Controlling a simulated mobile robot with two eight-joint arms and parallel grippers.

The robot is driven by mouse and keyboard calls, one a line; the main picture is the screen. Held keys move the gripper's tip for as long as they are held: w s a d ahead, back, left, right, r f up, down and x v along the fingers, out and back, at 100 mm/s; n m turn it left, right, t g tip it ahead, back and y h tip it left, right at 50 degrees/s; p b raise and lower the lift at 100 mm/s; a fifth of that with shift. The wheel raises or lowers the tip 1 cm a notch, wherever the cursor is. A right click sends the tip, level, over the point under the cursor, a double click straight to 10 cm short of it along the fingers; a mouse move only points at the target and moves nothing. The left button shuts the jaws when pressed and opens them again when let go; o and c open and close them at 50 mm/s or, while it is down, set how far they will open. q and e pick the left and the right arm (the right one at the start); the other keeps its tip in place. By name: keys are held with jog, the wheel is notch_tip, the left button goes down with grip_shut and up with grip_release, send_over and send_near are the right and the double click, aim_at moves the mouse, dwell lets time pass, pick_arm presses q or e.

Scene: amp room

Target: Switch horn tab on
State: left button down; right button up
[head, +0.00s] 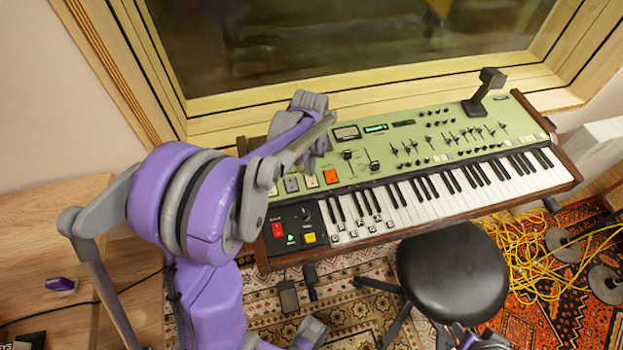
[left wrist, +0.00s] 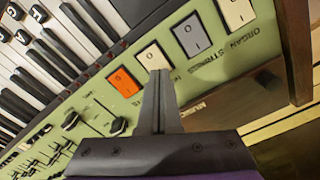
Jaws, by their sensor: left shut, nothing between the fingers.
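The green synthesizer (head: 405,140) has a row of rocker tabs on its left part. In the left wrist view, an orange tab (left wrist: 124,82), a white tab (left wrist: 152,57), a grey tab (left wrist: 191,35) and another white tab (left wrist: 237,10) lie in line. The labels ORGAN and STRINGS show beside the upper two; I cannot read a horn label. My left gripper (left wrist: 158,76) is shut and empty, its tips at the near edge of the white tab beside the orange one. Whether they touch it, I cannot tell. My left arm partly covers the tab area in the head view.
A red switch (head: 278,230) and yellow button (head: 310,238) sit on a black panel left of the keys. A black stool (head: 452,268) stands in front. Yellow cables (head: 540,262) lie at right. A wooden desk (head: 40,235) is at left.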

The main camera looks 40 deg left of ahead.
pick_arm(q)
jog(key=shift+f+b, duration=0.4)
jog(key=shift+f, duration=0.15)
jog(key=shift+r+p, duration=2.25)
jog(key=shift+r, duration=1.3)
jog(key=s+d+r+m+t, duration=0.3)
jog(key=s+d+m+t, duration=0.1)
jog(key=s+d, duration=1)
jog(key=shift+s+d+r+t, duration=0.2)
jog(key=shift+s+d+t, duration=0.15)
jog(key=shift+d+t, duration=0.35)
